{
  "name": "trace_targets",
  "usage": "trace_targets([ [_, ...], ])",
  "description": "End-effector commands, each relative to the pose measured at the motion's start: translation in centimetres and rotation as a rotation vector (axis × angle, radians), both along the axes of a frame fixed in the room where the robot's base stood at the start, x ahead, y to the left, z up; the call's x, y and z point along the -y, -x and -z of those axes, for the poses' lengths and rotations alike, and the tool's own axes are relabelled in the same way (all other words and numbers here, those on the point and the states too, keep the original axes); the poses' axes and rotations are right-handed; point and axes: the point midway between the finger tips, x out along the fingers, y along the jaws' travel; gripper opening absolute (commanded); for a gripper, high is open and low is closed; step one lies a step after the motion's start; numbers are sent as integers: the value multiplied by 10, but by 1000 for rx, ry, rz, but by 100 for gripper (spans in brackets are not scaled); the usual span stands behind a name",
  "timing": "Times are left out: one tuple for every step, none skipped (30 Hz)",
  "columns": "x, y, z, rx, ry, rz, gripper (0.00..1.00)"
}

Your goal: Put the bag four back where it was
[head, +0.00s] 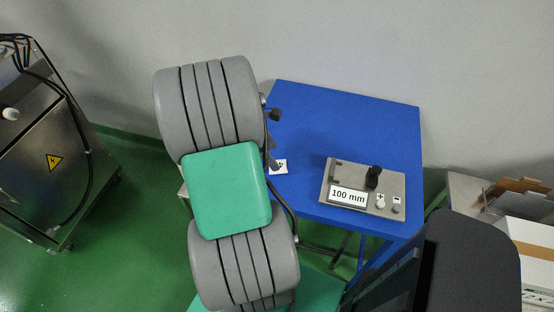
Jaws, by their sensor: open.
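A small white square (280,167) with a dark mark, which looks like a turned 4, shows at the left part of the blue table (345,120). It may be bag four or its label; its left side is close to my arm and partly covered. My gripper (271,156) shows only as a dark sliver at the right edge of my grey and green arm, right beside the white square. It is open; most of it is hidden behind the arm. I cannot tell whether it touches the square.
A grey metal plate (348,172) with a black knob, small fittings and a "100 mm" label lies on the table's right front. Boxes (525,235) stand at the lower right. A steel cabinet (45,160) stands at the left. The table's back is clear.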

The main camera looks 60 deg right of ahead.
Motion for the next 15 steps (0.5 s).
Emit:
trace_targets([
  [-3,-6,-14,3,3,-3,66],
  [-4,-9,-22,3,3,-4,66],
  [-6,-12,-32,2,3,-4,66],
  [-8,-14,-38,2,2,-3,66],
  [-9,-16,-44,3,3,-2,66],
  [-11,-18,-51,1,0,-3,66],
  [-12,-20,-56,0,1,-4,66],
  [-13,-21,-60,1,1,-2,66],
  [-14,-22,-63,0,0,-1,66],
  [-14,-23,-65,0,0,-1,66],
  [-15,-24,-67,0,0,-1,66],
  [-15,-24,-68,-1,-1,-1,66],
  [-16,-24,-69,0,0,0,66],
  [-16,-26,-70,3,1,0,66],
  [-20,-30,-71,14,8,2,66],
])
